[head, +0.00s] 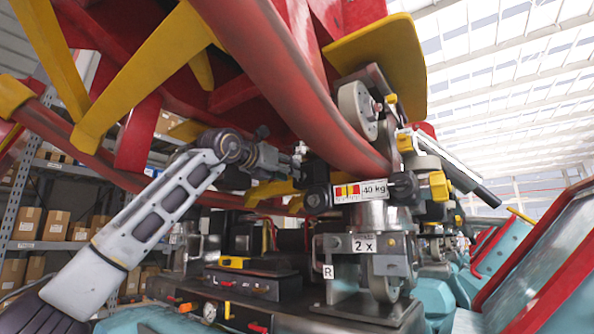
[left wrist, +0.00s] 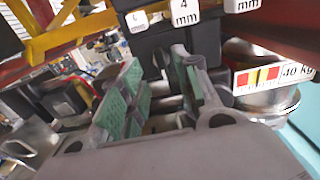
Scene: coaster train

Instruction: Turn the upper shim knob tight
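My left gripper (head: 298,160) reaches in from the left under the red tube, just above and left of a dark round knob (head: 318,199) beside the 40 kg label (head: 361,190). In the left wrist view my left gripper (left wrist: 158,92) has its green-padded fingers apart, with no knob clearly held between them. A black block (left wrist: 178,42) with white tags, one reading 4 mm, lies just beyond the fingertips. A yellow knob (head: 439,186) sits at the right end of the labelled unit. I cannot tell which knob is the upper shim knob. My right gripper is not seen.
Red tubes (head: 290,75) and yellow plates (head: 385,55) hang close above my left arm. A metal bracket (head: 365,305) marked 2 x and R stands below. A dark box with a yellow item (head: 235,262) lies left of it. Shelves with cartons (head: 55,225) stand behind.

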